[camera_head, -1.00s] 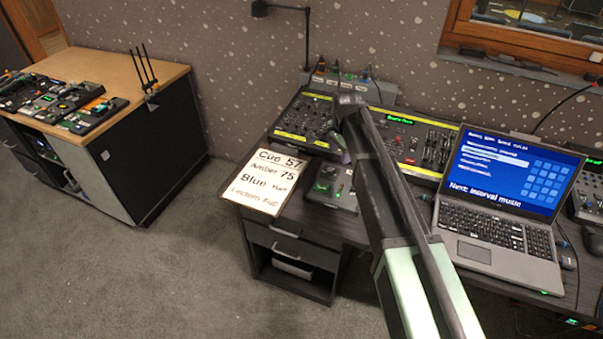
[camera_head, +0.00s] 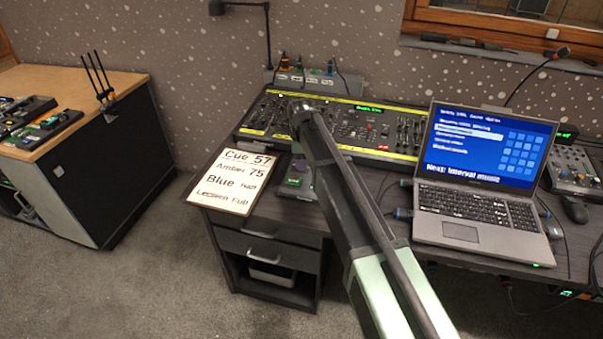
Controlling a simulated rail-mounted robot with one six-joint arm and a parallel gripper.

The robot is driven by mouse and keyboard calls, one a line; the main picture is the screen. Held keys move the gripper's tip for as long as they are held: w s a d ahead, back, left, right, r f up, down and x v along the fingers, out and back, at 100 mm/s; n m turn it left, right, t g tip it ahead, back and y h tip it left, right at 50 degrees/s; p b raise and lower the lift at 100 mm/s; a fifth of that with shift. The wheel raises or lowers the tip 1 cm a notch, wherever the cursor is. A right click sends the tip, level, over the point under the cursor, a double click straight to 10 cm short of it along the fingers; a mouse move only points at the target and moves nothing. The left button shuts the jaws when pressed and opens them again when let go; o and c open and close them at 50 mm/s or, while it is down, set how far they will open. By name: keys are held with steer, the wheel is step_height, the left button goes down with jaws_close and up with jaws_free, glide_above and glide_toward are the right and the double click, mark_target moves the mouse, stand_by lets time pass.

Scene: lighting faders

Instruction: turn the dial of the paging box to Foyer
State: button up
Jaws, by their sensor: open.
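A small dark box (camera_head: 296,182) with a green-lit face sits on the desk, between the cue sheet and my arm. It may be the paging box, but its dial and labels are too small to read. My arm crosses the middle of the view and partly covers the box's right side. My gripper (camera_head: 298,150) is at the far end of the arm, just above and behind the box, mostly hidden. It is open, with nothing visible held. I cannot tell whether it touches the box.
A lighting console (camera_head: 375,128) runs along the back of the desk. A cue sheet (camera_head: 234,182) lies on the left, and an open laptop (camera_head: 476,178) stands right of my arm. A mixer (camera_head: 575,168) and gooseneck microphone (camera_head: 541,72) are farther right. A wooden-topped cabinet (camera_head: 105,150) stands left across open floor.

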steer(key=shift+f, duration=0.35)
steer(key=shift+c, duration=0.4)
steer(key=c, duration=0.8)
steer(key=shift+c, duration=0.2)
steer(key=shift+n, duration=0.3)
steer(key=n, duration=0.7)
steer(key=shift+n, duration=0.4)
steer(key=n, duration=0.4)
steer(key=shift+n+h, duration=0.3)
steer(key=shift+h, duration=0.1)
steer(key=shift+a+n, duration=0.1)
steer(key=shift+n, duration=2.2)
